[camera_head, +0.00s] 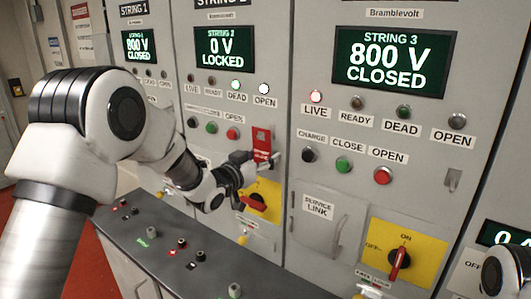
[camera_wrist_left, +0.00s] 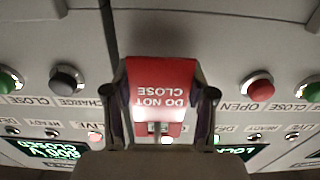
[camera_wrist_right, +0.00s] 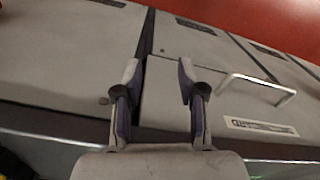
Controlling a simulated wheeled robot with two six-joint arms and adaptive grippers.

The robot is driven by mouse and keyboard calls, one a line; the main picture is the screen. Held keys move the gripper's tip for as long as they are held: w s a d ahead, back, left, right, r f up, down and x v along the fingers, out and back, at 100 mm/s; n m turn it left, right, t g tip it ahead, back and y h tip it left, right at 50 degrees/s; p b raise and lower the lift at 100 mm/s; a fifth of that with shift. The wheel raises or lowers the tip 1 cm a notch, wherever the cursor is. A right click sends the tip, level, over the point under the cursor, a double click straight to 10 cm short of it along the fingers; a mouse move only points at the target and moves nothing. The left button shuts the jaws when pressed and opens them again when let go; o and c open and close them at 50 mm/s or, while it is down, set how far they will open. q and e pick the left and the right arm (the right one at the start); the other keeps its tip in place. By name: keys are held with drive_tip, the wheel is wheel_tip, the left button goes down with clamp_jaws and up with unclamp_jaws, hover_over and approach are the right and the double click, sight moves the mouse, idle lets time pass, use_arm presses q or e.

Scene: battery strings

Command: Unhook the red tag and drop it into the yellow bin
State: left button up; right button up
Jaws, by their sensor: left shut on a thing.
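The red tag (camera_head: 262,143) is on the front of the String 2 panel, just above its yellow switch plate. In the left wrist view the red tag (camera_wrist_left: 160,92) reads "DO NOT CLOSE" upside down and fills the space between the fingers. My left gripper (camera_head: 250,162) is shut on the tag. Whether the tag still hangs on its hook cannot be told. My right gripper (camera_wrist_right: 158,85) is open and empty, above grey cabinet tops in the right wrist view. The yellow bin is not clearly visible in any view.
A dark console ledge (camera_head: 180,245) with small knobs runs below the panels. The String 2 switch (camera_head: 258,202) sits just below my left gripper. The String 3 switch (camera_head: 400,262) stands to the right. A metal handle (camera_wrist_right: 262,85) shows in the right wrist view.

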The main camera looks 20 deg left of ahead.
use_arm(q)
drive_tip(key=b+v, duration=0.2)
drive_tip(key=v, duration=0.6)
idle(0.9)
drive_tip(key=shift+r, duration=0.1)
